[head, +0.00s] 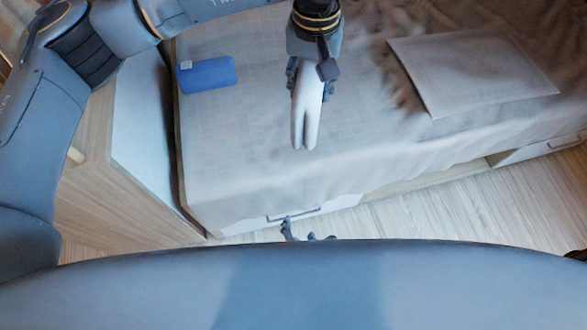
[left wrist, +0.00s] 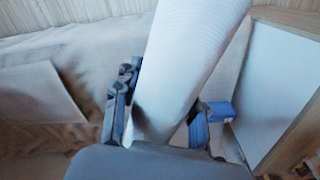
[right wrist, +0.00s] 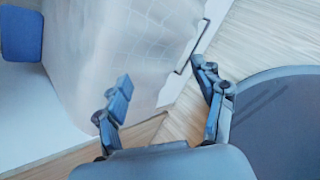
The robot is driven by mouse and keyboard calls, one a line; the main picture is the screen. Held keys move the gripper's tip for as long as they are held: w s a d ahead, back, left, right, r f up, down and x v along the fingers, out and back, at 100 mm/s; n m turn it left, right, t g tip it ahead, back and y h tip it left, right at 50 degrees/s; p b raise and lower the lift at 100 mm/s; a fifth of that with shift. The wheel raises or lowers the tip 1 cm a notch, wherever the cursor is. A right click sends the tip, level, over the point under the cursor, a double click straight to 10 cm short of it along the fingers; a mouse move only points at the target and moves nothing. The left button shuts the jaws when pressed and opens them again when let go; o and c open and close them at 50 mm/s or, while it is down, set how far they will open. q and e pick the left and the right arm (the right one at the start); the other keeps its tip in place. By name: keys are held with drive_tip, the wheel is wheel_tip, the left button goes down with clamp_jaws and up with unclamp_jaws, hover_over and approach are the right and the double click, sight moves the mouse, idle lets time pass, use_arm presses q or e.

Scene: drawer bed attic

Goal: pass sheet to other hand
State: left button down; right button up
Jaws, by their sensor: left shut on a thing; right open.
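A white, finely ribbed sheet (head: 305,122), folded into a narrow bundle, hangs from my left gripper (head: 310,82) above the bed. In the left wrist view the sheet (left wrist: 190,55) fills the space between the left gripper's fingers, which are shut on it. My right gripper (head: 307,231) shows low in the head view, between the bed's front and my body, with its base hidden by my body. In the right wrist view the right gripper (right wrist: 160,85) is open and empty, its fingers wide apart. It is clear of the sheet.
The bed (head: 250,165) has a pale cover, a blue bolster (head: 207,75) at the left and a flat grey pillow (head: 470,68) at the right. A drawer with a handle (head: 293,215) is in its front. A wooden panel (head: 110,205) stands at the left. Floor (head: 450,208) is free at the right.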

drive_tip(key=w+a+r+n+t, duration=0.1)
drive_tip(key=a+r+n+t, duration=0.15)
drive_tip(key=r, duration=0.75)
drive_tip(key=w+a+r+n+t, duration=0.1)
drive_tip(key=a+r+n+t, duration=0.15)
drive_tip(key=r, duration=0.75)
drive_tip(key=s+d+r+n+t+h, duration=0.1)
drive_tip(key=d+r+t+h, duration=0.1)
drive_tip(key=r, duration=0.7)
drive_tip(key=s+d+r+t+h, duration=0.1)
drive_tip(key=r, duration=0.7)
drive_tip(key=w+d, duration=0.1)
drive_tip(key=w, duration=0.7)
drive_tip(key=w+d, duration=0.1)
drive_tip(key=w, duration=0.2)
drive_tip(key=shift+w+d+r, duration=0.1)
drive_tip(key=shift+w+d, duration=0.25)
drive_tip(key=shift+w, duration=0.05)
